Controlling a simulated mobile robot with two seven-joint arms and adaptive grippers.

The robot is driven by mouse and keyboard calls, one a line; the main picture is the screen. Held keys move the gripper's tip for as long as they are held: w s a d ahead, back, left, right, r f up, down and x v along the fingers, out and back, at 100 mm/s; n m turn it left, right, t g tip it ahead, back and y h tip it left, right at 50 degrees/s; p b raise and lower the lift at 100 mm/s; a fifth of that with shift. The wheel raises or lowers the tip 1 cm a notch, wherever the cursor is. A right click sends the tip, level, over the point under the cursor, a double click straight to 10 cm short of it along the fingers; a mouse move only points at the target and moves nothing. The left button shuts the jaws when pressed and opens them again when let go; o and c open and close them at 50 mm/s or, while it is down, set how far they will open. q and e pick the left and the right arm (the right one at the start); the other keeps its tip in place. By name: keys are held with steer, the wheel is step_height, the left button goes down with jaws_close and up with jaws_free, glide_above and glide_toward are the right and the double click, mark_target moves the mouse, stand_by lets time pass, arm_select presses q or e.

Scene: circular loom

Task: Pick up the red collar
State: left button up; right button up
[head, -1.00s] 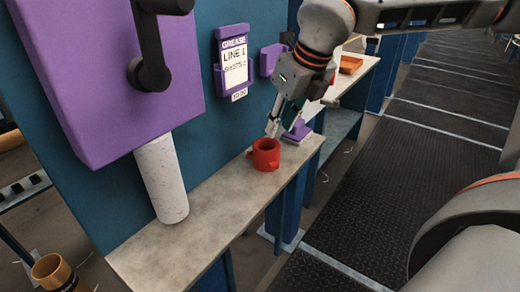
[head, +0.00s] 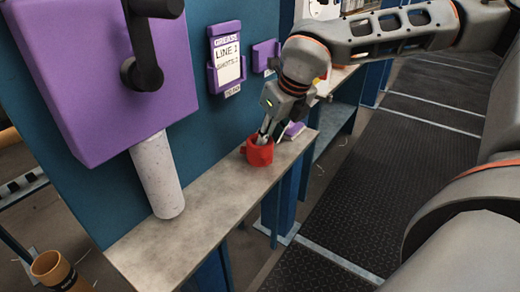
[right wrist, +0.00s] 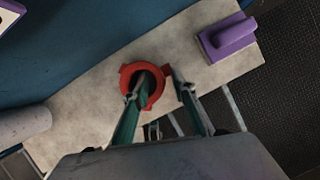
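The red collar (head: 259,156) stands on the grey shelf (head: 200,217), near its far right end. In the right wrist view the collar (right wrist: 127,77) shows as a ring with small lugs. My right gripper (head: 268,138) is down at the collar with its fingers apart. In the right wrist view, one finger of this gripper (right wrist: 158,92) is over or inside the collar's hole and the other is outside its right side. A small gap seems to show beside the outer finger. My left gripper is not in view.
A purple block with a handle (right wrist: 231,38) lies on the shelf beyond the collar. A blue wall (head: 215,130) runs along the shelf's back. A speckled white cylinder (head: 158,178) hangs below a purple box (head: 110,80) at left. The shelf between is clear.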

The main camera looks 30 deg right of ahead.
jaws_close()
step_height(320, 180, up, 10)
steer(key=shift+b, duration=0.3)
stand_by(0.3)
stand_by(0.4)
